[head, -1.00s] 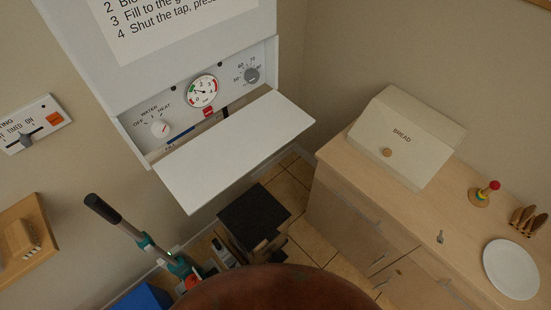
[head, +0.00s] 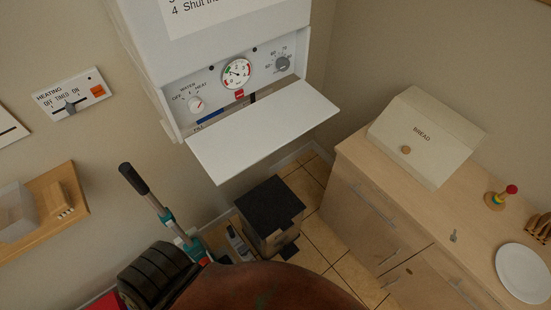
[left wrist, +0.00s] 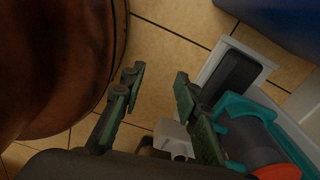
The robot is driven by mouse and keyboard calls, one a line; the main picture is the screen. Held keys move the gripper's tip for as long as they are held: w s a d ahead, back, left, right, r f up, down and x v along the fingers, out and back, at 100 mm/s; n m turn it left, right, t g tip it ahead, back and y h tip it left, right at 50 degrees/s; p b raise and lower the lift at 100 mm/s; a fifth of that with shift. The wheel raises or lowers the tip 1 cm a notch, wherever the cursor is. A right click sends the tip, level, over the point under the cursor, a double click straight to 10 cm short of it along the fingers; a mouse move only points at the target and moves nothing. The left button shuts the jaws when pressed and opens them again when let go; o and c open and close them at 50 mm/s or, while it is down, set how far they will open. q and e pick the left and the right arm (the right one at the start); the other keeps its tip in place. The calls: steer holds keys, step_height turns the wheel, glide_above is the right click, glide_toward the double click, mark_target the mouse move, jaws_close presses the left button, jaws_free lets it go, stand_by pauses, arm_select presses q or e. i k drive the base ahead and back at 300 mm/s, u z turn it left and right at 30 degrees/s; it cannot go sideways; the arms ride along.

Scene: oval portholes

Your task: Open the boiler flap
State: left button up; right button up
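The boiler (head: 215,45) is a white wall box at the top centre of the head view. Its flap (head: 265,130) is a white panel hanging open, swung down and outward from the lower front. Behind it the control panel shows a pressure gauge (head: 237,73), a selector knob (head: 195,104) and a grey dial (head: 283,64). In the left wrist view my left gripper (left wrist: 157,75) has its two green-padded fingers apart, with nothing between them, above the tiled floor. It is away from the flap. My right gripper is in neither view.
A black-topped bin (head: 270,203) stands on the floor below the flap. A teal stick-like appliance (head: 166,214) leans left of it. A counter (head: 365,190) with a bread box (head: 428,135) stands to the right. A heating switch (head: 72,95) and wooden shelf (head: 70,185) are on the left wall.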

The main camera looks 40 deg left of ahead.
mark_target(225, 149)
steer(key=k, duration=0.85)
steer(key=u, duration=1.1)
steer(key=i, duration=0.5)
steer(key=u, duration=0.1)
